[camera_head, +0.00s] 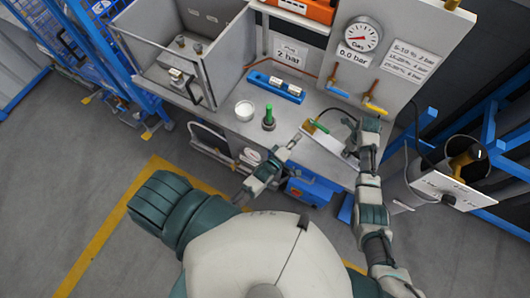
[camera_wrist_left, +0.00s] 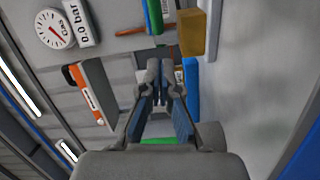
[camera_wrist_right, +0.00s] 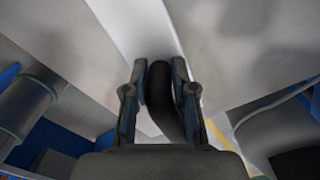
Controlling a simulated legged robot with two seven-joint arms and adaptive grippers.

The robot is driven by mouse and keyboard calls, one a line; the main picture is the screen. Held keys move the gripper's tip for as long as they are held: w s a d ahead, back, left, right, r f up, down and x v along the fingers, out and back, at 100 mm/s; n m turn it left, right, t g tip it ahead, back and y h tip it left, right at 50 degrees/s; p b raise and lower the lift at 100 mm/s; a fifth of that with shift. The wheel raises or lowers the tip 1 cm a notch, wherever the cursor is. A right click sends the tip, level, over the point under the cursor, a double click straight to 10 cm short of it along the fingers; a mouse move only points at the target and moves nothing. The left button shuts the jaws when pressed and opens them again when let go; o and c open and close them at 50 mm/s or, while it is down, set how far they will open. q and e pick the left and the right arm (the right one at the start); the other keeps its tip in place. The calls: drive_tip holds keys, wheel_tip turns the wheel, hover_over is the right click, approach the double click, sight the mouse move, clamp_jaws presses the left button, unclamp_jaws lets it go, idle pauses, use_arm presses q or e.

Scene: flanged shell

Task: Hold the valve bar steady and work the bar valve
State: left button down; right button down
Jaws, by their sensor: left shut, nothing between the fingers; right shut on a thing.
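A green-handled piece with a small brass end (camera_head: 315,125) lies on a light plate on the bench, and a black cable loops beside it. I take it for the bar valve, but the view is too small to be sure. In the left wrist view a green bar (camera_wrist_left: 154,15) and a brass block (camera_wrist_left: 191,32) show beyond the fingers. My left gripper (camera_head: 291,142) is shut and empty, at the bench's front edge, left of the plate. My right gripper (camera_head: 354,142) is at the plate's right end. In the right wrist view it is shut on a black curved piece (camera_wrist_right: 160,95).
A green-topped post (camera_head: 269,117), a white cup (camera_head: 244,110) and a blue holder (camera_head: 276,87) stand left of the plate. A grey cylinder (camera_head: 432,180) stands right of the bench.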

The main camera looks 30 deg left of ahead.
use_arm(q)
drive_tip(key=shift+w+a+m+h, duration=0.3)
drive_tip(key=shift+a+m+h, duration=0.15)
drive_tip(key=shift+a, duration=0.3)
drive_tip(key=shift+w+a+m+h, duration=0.1)
drive_tip(key=shift+a+m+h, duration=0.2)
drive_tip(key=shift+h, duration=0.35)
use_arm(e)
drive_tip(key=shift+w+d, duration=0.1)
use_arm(q)
drive_tip(key=shift+g, duration=0.3)
drive_tip(key=a, duration=0.4)
drive_tip(key=shift+a+r, duration=0.1)
drive_tip(key=shift+r, duration=0.25)
drive_tip(key=v, duration=1)
wheel_tip(320, 180, down, 14)
drive_tip(key=s+a+m+g+y, duration=0.2)
drive_tip(key=s+m+g, duration=0.1)
drive_tip(key=shift+a, duration=0.15)
use_arm(e)
drive_tip(key=c, duration=0.9)
unclamp_jaws()
drive_tip(key=shift+o, duration=0.2)
